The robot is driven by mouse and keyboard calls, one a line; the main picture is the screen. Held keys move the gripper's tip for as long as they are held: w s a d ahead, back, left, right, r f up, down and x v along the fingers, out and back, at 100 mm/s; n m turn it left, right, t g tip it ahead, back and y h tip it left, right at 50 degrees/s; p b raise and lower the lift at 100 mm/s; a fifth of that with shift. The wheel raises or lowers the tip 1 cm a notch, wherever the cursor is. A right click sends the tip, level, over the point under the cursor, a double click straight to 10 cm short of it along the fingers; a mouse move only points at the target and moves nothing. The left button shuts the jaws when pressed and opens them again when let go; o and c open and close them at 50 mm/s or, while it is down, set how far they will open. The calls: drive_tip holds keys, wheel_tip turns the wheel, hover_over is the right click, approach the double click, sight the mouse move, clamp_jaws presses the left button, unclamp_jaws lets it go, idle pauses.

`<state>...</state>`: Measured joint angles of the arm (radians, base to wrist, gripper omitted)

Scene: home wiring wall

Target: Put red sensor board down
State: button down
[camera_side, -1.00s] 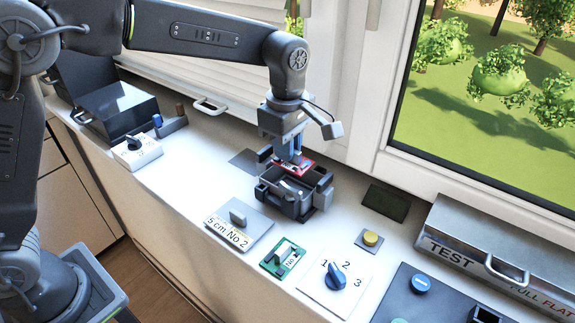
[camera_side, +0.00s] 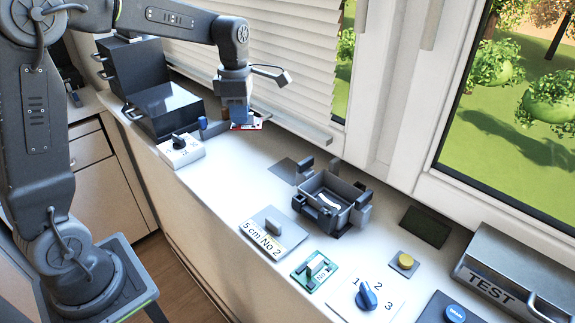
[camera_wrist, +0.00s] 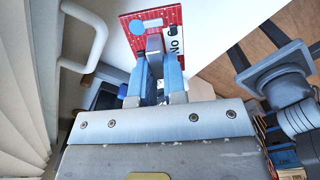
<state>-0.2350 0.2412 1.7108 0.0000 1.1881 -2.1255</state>
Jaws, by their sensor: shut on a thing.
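The red sensor board (camera_side: 256,124) is in my gripper (camera_side: 238,117) above the back of the white counter, at the far left of the wall side. In the wrist view the red board (camera_wrist: 138,42), with a white label strip and a blue round patch, stands out beyond the blue fingers of my gripper (camera_wrist: 158,65), which are shut on it. Part of the board is hidden behind the fingers. In the side view I cannot tell how high it is above the counter.
The grey fixture (camera_side: 333,205) stands open mid-counter. A dark box (camera_side: 165,108), a rotary switch plate (camera_side: 181,151) and a blue-topped peg (camera_side: 203,124) are near my gripper. A white handle (camera_wrist: 90,42) shows in the wrist view. Counter between gripper and fixture is clear.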

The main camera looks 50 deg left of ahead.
hover_over(285, 171)
wheel_tip(285, 171, down, 6)
drive_tip(key=shift+s+f, duration=0.1)
drive_tip(key=shift+f, duration=2)
drive_tip(key=shift+f, duration=0.2)
drive_tip(key=c, duration=1.2)
unclamp_jaws()
drive_tip(key=shift+o, duration=0.2)
